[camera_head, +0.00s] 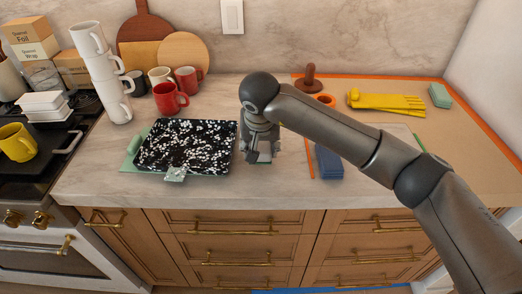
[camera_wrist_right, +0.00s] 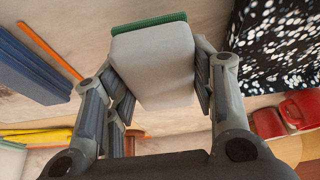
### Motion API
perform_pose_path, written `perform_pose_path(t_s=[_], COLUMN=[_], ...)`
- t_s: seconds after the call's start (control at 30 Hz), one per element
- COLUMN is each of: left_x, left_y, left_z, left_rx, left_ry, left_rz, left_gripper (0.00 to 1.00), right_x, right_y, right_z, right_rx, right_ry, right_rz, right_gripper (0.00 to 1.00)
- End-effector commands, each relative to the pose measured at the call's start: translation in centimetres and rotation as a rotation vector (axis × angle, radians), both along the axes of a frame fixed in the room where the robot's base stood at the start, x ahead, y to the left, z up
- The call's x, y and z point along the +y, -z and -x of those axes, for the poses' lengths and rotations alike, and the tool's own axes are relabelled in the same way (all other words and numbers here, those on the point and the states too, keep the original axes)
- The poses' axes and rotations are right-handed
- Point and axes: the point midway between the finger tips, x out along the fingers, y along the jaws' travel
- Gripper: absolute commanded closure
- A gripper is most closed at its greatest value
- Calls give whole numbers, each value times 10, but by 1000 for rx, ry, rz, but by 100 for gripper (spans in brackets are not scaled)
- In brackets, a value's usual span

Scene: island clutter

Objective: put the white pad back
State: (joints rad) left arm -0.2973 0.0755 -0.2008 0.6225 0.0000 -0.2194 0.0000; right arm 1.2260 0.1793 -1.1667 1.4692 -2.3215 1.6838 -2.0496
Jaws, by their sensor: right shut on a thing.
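The white pad (camera_wrist_right: 155,65) is a pale block with a green scouring face along one edge. In the wrist view it sits between the two fingers of my right gripper (camera_wrist_right: 160,85), which is shut on it. In the head view my right gripper (camera_head: 261,145) points down over the counter, just right of the black speckled tray. The pad (camera_head: 265,156) shows only in part there, low between the fingers. I cannot tell whether it touches the counter. My left gripper is not in view.
A black and white speckled tray (camera_head: 150,160) lies left of the gripper. Blue sponges (camera_head: 328,162) and an orange stick (camera_head: 309,157) lie to the right. Yellow gloves (camera_head: 390,102) and a green sponge (camera_head: 440,95) lie farther back. Red mugs (camera_head: 168,99) and stacked white mugs (camera_head: 108,85) stand behind the tray.

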Motion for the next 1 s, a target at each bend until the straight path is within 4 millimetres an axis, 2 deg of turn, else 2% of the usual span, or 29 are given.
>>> perform_pose_path(t_s=[0.17,0.4,0.83,0.87,1.0], left_x=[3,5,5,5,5], left_y=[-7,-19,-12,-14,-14], left_z=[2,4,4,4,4], left_rx=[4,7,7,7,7], left_ry=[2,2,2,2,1], left_rz=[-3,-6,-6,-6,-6], left_gripper=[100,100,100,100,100], right_x=[-2,-2,-2,-2,-2], right_y=[15,40,47,45,45], right_z=[-9,-9,-9,-9,-9], right_rx=[5,2,-1,-1,0], right_ry=[0,0,-1,0,0], right_rz=[1,0,1,0,0], right_gripper=[68,68,68,45,27])
